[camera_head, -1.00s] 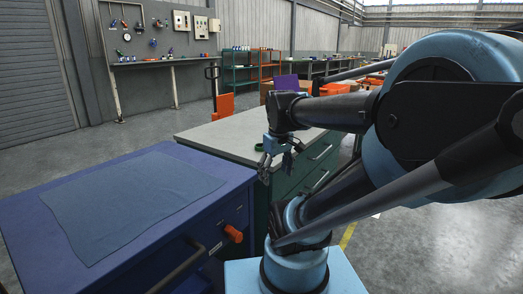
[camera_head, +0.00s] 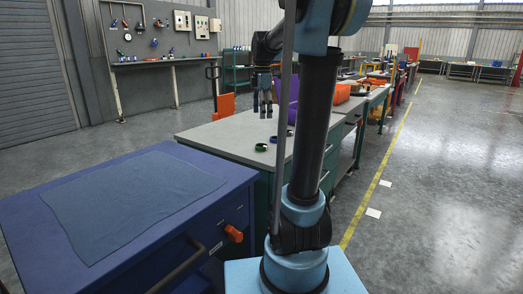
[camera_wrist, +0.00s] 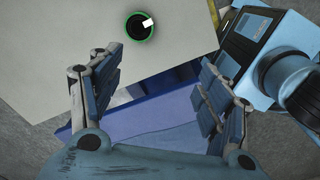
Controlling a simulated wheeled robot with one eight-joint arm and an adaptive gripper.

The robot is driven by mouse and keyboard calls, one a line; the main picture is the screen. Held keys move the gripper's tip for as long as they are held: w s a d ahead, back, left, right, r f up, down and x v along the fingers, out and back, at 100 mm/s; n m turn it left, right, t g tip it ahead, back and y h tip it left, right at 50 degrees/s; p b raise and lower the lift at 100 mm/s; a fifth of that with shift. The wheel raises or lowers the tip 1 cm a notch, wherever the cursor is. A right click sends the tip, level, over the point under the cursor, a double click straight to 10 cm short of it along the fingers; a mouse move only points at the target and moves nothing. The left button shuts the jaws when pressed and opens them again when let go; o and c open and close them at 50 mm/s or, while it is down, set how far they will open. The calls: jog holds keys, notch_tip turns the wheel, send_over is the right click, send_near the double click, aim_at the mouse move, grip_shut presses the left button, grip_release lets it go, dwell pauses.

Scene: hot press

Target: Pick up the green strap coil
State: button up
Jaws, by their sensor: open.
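The green strap coil (camera_head: 261,148) lies on the grey top of the green workbench (camera_head: 212,134), near its front edge. In the wrist view the coil (camera_wrist: 139,27) is a round green ring with a dark middle and a white tag, lying at the top of the picture. My gripper (camera_head: 266,114) hangs above the bench, fingers down, above and beyond the coil in the head view. In the wrist view my gripper (camera_wrist: 150,65) is open and empty, its fingers well apart. The coil is beyond the fingertips, and nothing touches it.
A purple item (camera_head: 292,94) and an orange bin (camera_head: 341,93) stand farther back. A blue cabinet with a cloth (camera_head: 135,193) stands at the left front. The bench top left of the coil is clear.

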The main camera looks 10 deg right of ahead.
jog(key=w+n, duration=0.2)
jog(key=w, duration=0.3)
send_over(261, 145)
jog(key=f, duration=1.1)
jog(key=shift+s+a+f, duration=0.15)
jog(key=shift+s+a, duration=0.05)
jog(key=shift+s, duration=0.2)
jog(key=shift+w+d+f, duration=0.15)
jog(key=shift+f, duration=1.15)
jog(key=shift+w+d+f, duration=0.1)
jog(key=shift+f, duration=1.2)
jog(key=c, duration=1.1)
